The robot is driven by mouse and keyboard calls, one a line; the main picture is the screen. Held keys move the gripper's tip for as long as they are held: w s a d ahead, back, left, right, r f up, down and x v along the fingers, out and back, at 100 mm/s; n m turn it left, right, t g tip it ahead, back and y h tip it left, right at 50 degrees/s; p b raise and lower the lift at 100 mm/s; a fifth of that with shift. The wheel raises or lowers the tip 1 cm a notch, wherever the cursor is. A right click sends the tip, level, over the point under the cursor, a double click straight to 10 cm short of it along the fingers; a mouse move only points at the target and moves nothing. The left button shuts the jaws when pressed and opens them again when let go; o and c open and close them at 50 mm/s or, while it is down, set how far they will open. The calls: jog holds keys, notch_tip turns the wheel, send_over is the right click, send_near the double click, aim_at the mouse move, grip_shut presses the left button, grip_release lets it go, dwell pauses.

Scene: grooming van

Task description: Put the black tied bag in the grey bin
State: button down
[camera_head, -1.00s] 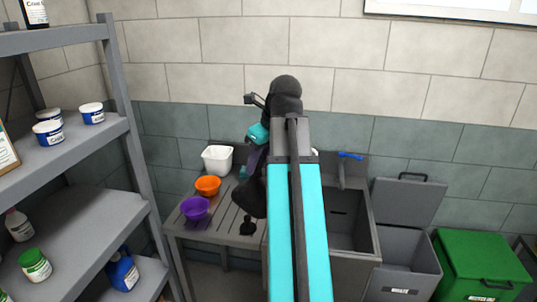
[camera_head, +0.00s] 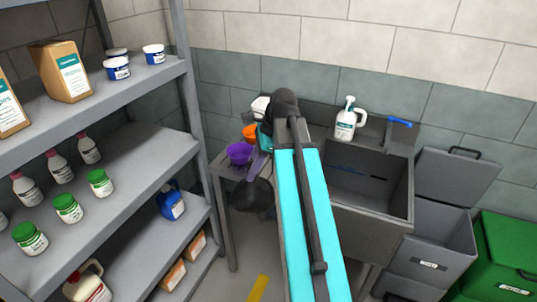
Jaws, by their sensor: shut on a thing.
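The black tied bag (camera_head: 252,194) hangs from my gripper (camera_head: 257,166), in front of the draining board's left part. My gripper is shut on the bag's top; my arm hides part of the jaws. The grey bin (camera_head: 432,243) stands right of the sink, its lid (camera_head: 458,176) raised against the wall. The bag is well to the left of the bin and apart from it.
A green bin (camera_head: 497,255) with a shut lid stands right of the grey one. Stocked shelves (camera_head: 110,190) fill the left.

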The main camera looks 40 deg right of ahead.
jog(key=w+a+f+n+g+b, duration=0.1)
jog(key=a+f+n+b, duration=0.2)
jog(key=a+f, duration=0.3)
jog(key=w+a+f+n+g+b, duration=0.2)
jog(key=a+f+n, duration=0.3)
jog(key=f, duration=0.8)
jog(key=w+a+f+n+g+b, duration=0.1)
jog(key=a+f+n+b, duration=0.3)
jog(key=a+f, duration=0.4)
jog(key=shift+w+a+f+n+g+b, duration=0.45)
jog(key=shift+w+f, duration=0.2)
jog(key=shift+f, duration=0.25)
jog(key=shift+h, duration=0.3)
